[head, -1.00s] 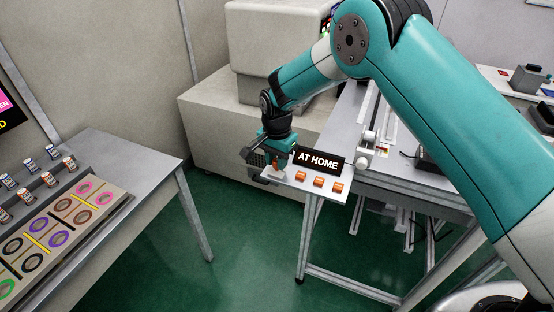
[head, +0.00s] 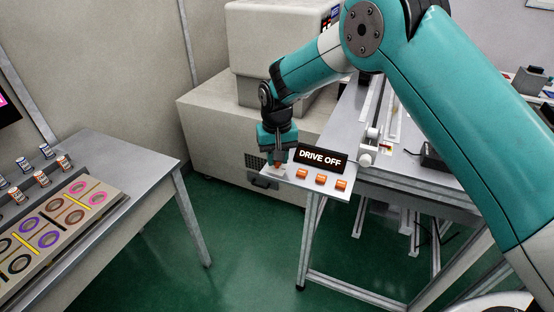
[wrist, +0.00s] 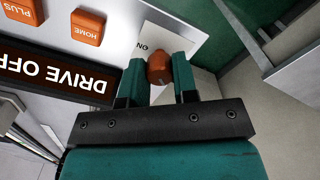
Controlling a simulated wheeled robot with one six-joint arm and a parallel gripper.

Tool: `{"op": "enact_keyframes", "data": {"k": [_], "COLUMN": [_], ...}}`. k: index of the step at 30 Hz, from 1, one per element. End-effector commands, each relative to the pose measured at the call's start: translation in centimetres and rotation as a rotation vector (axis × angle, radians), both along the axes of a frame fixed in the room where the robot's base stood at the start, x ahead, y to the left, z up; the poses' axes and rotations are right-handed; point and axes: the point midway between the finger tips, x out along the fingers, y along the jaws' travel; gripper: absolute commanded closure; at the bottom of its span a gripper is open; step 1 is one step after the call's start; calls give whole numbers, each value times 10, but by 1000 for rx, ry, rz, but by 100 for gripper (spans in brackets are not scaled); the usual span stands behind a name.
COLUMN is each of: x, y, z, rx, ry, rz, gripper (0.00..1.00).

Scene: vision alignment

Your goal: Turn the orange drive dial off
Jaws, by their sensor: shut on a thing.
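The orange drive dial (wrist: 159,68) sits on a white plate at the end of the control panel (head: 312,190), with the letters "ON" readable beside it in the wrist view. My gripper (wrist: 160,80) has its two fingers on either side of the dial and is shut on it. In the head view my gripper (head: 277,166) reaches down over the panel's left end and hides most of the dial. The display (head: 320,158) on the panel reads "DRIVE OFF"; it shows upside down in the wrist view (wrist: 60,76).
Several orange buttons (head: 320,180) line the panel right of my gripper, including HOME (wrist: 88,27) and PLUS. A table with small bottles and a tray of coloured rings (head: 55,225) stands at the left. Open green floor (head: 225,240) lies between the tables.

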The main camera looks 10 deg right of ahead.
Motion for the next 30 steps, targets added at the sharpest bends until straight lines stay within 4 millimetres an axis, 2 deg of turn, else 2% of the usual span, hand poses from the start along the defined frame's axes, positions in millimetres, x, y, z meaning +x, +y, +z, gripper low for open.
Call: {"op": "enact_keyframes", "data": {"k": [18, 30], "x": [1, 1], "y": [0, 1], "z": [1, 1], "rx": [1, 1], "ry": [-4, -4], "rz": [545, 725], "gripper": [97, 97]}}
